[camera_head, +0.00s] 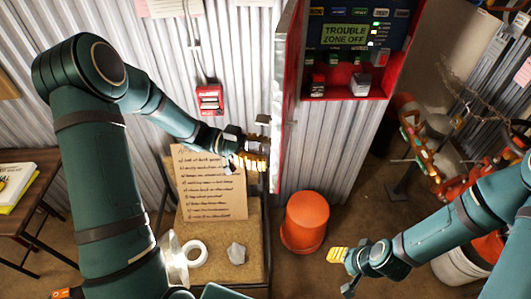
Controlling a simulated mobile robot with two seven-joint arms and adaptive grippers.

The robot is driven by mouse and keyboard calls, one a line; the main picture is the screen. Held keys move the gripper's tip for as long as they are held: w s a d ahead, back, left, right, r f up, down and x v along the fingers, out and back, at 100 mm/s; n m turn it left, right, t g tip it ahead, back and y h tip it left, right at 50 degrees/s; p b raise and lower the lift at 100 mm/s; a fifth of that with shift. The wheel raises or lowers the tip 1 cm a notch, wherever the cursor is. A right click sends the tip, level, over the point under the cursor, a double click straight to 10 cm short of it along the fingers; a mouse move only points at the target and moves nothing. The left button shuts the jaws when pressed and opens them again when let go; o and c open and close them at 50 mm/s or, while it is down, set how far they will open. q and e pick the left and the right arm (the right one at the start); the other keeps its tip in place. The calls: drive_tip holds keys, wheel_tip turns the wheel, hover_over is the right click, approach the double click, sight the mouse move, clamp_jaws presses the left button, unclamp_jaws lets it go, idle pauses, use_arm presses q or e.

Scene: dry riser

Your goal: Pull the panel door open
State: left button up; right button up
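The red panel (384,93) is on the corrugated wall at the upper middle, with its inside showing a lit "TROUBLE ZONE OFF" display (345,35). Its door (283,95) stands swung out on the panel's left side, seen nearly edge-on. My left gripper (252,155) is at the left face of the door, low down, its yellow finger pads beside the door's edge. I cannot tell whether it touches the door or how far the fingers are apart. My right gripper (340,255) is low at the right, away from the panel, with its yellow pads showing; its opening is unclear.
A small red wall box (210,99) hangs left of the door. Below are a table (240,264) with a handwritten sheet (209,183), a tape roll (194,253) and a grey lump. Clutter fills the right side.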

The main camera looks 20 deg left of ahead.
use_arm(q)
drive_tip(key=shift+a, duration=0.35)
drive_tip(key=a, duration=1.1)
drive_tip(key=shift+a, duration=0.15)
